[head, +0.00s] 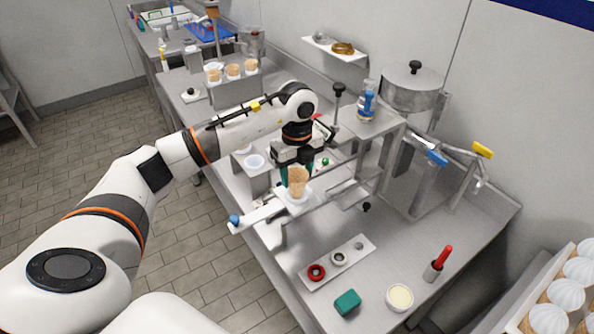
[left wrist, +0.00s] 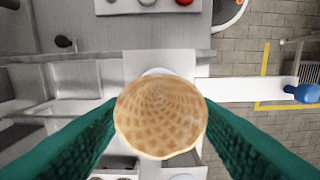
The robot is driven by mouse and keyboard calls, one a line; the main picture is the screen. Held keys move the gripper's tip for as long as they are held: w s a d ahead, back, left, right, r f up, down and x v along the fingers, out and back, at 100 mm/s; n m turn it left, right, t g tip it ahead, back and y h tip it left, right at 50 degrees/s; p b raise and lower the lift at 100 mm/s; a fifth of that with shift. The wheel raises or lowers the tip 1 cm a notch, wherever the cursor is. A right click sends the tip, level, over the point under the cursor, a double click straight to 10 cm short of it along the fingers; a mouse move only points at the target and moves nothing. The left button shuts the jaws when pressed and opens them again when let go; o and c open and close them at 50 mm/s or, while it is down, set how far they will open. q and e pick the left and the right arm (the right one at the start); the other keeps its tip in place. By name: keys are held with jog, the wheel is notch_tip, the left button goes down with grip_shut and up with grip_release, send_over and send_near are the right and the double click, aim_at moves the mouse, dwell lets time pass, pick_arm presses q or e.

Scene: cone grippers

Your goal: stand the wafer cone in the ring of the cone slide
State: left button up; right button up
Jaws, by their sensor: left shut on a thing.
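The tan wafer cone (head: 297,182) is upright between the green fingers of my left gripper (head: 296,173). In the left wrist view the cone (left wrist: 160,115) fills the space between both fingers, which press on its sides. The white cone slide (head: 262,213), with a blue knob (head: 234,220) at its outer end, lies under the cone. The slide's bar also shows in the left wrist view (left wrist: 240,90). The cone covers most of the ring; only a white edge (left wrist: 157,71) shows. I cannot tell whether the cone's tip is inside the ring. My right gripper is not in view.
A strip with a red ring (head: 316,271), a green block (head: 347,302) and a cream-filled tub (head: 400,297) are on the front of the steel counter. More cones (head: 233,70) stand in a rack behind. A metal frame rises beside the slide.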

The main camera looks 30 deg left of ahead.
pick_arm(q)
jog(key=shift+f+b, duration=0.85)
jog(key=shift+f, duration=0.5)
jog(key=o, duration=0.8)
jog(key=shift+c, duration=0.2)
notch_tip(320, 180, up, 11)
jog(key=shift+w+b, duration=0.1)
jog(key=shift+b, duration=0.75)
jog(key=shift+r, duration=0.5)
jog(key=shift+f, duration=0.1)
